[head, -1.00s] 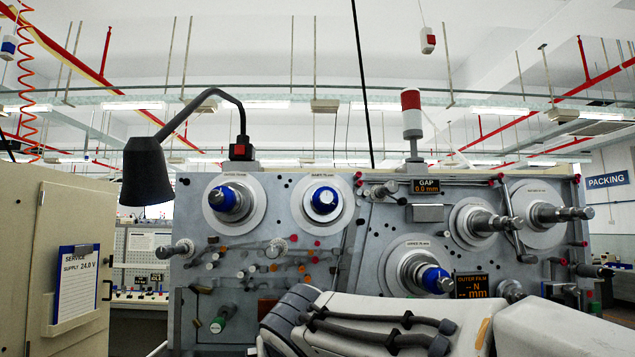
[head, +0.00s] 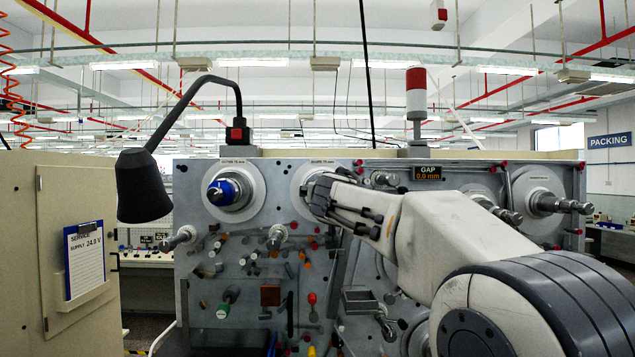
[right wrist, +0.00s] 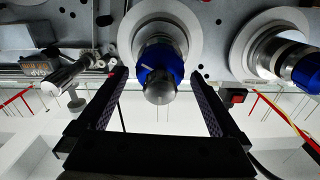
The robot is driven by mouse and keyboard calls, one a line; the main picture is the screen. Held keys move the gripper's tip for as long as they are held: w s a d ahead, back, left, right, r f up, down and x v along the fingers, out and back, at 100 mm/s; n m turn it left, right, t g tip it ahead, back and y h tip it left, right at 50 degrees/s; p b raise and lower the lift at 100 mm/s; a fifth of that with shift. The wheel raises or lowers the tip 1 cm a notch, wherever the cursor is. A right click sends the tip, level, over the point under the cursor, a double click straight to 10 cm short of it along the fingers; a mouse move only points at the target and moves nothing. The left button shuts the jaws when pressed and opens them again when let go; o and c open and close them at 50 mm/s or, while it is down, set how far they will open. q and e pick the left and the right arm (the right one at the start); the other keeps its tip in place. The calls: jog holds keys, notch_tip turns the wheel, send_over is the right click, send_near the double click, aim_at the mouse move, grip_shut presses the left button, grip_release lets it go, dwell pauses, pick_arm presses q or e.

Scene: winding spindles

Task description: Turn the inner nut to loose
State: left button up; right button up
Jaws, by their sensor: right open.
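The spindle with the blue nut (right wrist: 173,58) shows in the right wrist view, set on a pale round disc, with a dark metal end toward the camera. My right gripper (right wrist: 159,72) is open, one finger on each side of this nut; I see gaps on both sides and no contact. In the head view my right gripper (head: 322,195) is in front of the upper middle disc (head: 300,183) and hides its nut. A second blue-nut spindle (head: 226,191) stands to its left, also in the right wrist view (right wrist: 300,68). My left gripper is not in view.
The grey machine panel (head: 255,290) carries several knobs and pegs below the spindles. A black lamp (head: 143,185) hangs at the left. A signal tower (head: 416,95) and GAP display (head: 428,173) are above; bare metal spindles (head: 565,204) are at the right.

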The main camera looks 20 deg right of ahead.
jog(key=shift+x, duration=0.9)
jog(key=c, duration=1.3)
